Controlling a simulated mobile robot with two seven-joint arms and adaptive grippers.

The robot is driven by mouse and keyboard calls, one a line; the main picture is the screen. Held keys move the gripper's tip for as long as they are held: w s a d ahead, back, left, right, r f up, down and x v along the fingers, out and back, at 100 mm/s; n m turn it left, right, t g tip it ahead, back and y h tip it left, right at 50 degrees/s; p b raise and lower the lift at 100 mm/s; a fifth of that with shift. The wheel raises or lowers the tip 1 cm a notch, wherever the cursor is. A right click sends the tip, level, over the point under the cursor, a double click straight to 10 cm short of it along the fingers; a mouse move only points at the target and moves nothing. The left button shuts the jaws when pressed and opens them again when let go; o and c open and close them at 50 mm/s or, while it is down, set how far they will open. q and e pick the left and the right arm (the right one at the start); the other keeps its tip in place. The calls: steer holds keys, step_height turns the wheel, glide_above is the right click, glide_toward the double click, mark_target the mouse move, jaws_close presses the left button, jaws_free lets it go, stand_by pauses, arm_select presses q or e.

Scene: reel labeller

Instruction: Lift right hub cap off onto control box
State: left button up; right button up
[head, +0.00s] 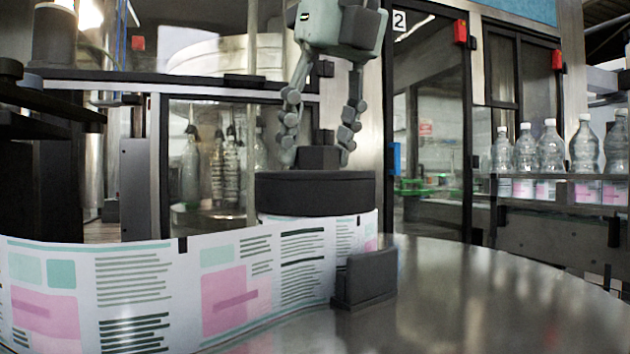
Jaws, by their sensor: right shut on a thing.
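The right hub cap (316,196) is a thick black disc with a square dark knob (317,157) on top. It sits level over the label reel (352,228), with no clear gap between them. My right gripper (318,150) comes down from above, its two grey fingers on either side of the knob and shut on it. The underside of the cap is hidden. I cannot make out for sure which thing is the control box. My left gripper is not in view.
A printed label web (140,290) runs from the reel to the left. A dark upright block (366,277) stands just in front of the reel. The shiny round table (480,300) is clear at right. Several bottles (550,148) line a conveyor behind. Dark rollers (40,105) stand at left.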

steer(key=shift+c, duration=0.7)
step_height(320, 180, up, 10)
stand_by(0.4)
